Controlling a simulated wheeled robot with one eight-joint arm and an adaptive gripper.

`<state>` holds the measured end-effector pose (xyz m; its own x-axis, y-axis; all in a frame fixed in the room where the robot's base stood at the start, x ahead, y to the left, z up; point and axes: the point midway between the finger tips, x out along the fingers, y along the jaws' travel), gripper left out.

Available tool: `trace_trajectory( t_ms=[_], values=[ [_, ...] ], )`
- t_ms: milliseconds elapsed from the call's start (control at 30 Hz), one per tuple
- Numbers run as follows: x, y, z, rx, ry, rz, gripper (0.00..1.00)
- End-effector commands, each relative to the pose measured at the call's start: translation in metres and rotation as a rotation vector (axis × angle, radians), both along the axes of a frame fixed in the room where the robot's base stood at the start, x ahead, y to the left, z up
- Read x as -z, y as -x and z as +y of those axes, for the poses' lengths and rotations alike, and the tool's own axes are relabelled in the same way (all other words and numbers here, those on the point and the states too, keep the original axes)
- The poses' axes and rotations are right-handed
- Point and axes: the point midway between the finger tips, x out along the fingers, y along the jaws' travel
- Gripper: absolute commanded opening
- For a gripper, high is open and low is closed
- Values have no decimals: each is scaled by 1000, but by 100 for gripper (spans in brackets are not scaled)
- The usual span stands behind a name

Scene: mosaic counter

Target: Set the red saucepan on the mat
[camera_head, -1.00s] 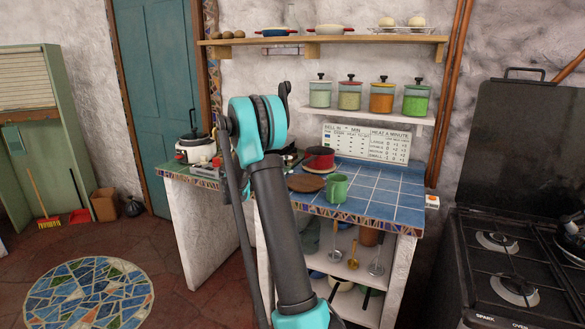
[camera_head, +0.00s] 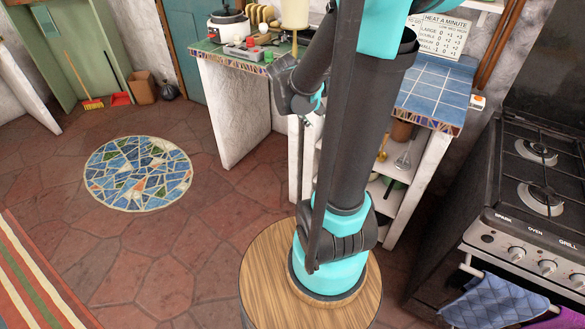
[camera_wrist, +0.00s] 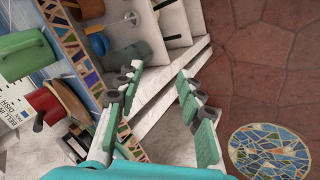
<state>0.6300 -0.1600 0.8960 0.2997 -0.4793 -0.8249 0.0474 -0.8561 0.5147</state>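The red saucepan (camera_wrist: 42,101) stands on the blue-tiled counter at the left of the wrist view, with its dark handle towards the lower middle. A brown round mat (camera_wrist: 67,90) appears beside it, nearer the counter's mosaic edge; only part shows, and I cannot tell whether they touch. My gripper (camera_wrist: 160,82) is open, with both fingers apart and nothing between them. It is away from the saucepan, over the area in front of the counter. In the head view my arm hides the saucepan and the mat.
The counter's mosaic edge (camera_head: 428,119) and the open shelves below lie close to my arm. The stove (camera_head: 510,190) is at the right. A round floor mosaic (camera_head: 137,173) lies on open floor at left.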

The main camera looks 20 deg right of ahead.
Motion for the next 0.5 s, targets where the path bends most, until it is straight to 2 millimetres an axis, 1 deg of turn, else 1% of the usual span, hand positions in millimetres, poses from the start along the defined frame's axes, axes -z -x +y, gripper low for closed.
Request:
trace_trajectory(
  t_ms=[33,100,200,300,333,400,500],
  values=[
    [10,24,15,1,-73,-12,38],
    [24,52,37,4,-176,-27,38],
    [41,87,68,13,-315,-46,38],
    [54,114,92,20,-425,-62,38],
    [57,120,98,21,-451,-65,38],
    [62,131,109,26,-499,-71,38],
    [66,139,117,30,-537,-76,38]
  ],
)
